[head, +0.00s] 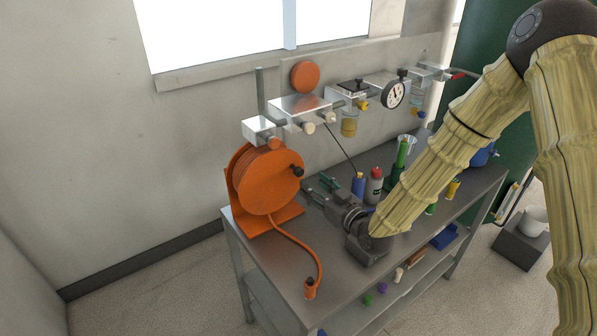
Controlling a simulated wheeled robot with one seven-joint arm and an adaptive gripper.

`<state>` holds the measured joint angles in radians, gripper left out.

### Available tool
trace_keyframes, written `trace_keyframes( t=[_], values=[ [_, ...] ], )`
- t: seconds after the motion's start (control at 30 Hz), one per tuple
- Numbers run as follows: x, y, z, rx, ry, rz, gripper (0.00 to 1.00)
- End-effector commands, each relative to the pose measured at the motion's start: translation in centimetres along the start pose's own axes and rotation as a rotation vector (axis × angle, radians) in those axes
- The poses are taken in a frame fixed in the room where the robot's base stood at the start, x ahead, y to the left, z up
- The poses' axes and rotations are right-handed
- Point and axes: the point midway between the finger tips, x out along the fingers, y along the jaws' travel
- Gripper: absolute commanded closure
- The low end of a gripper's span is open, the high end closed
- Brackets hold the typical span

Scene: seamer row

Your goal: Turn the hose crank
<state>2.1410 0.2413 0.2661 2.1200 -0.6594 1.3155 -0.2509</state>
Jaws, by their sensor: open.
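An orange hose reel (269,181) stands on its bracket at the left end of the metal bench. Its crank shows as a dark knob (297,171) on the right of the reel's face. An orange hose (309,252) runs from the reel down to a fitting at the bench's front edge. My gripper (325,187) is open, with its fingers pointing left toward the reel. It is to the right of the knob and lower in the picture, apart from it. Nothing shows between the fingers.
The bench (275,247) carries a blue bottle (358,186), a grey bottle with a red cap (375,187) and a green bottle in a funnel. A pipe row with a gauge (393,95) runs along the wall above. A lower shelf holds small coloured items. The floor at left is clear.

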Motion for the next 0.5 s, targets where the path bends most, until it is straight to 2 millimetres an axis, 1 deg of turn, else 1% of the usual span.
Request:
trace_keyframes(
  t=[0.03,0.3,0.5],
  values=[
    [0.9,-0.1,-0.3,-0.001,0.001,-0.001,0.52],
    [5.2,-0.1,-0.3,-0.001,0.001,-0.001,0.52],
    [7.4,0.0,-0.1,-0.001,0.0,0.0,0.52]
  ],
)
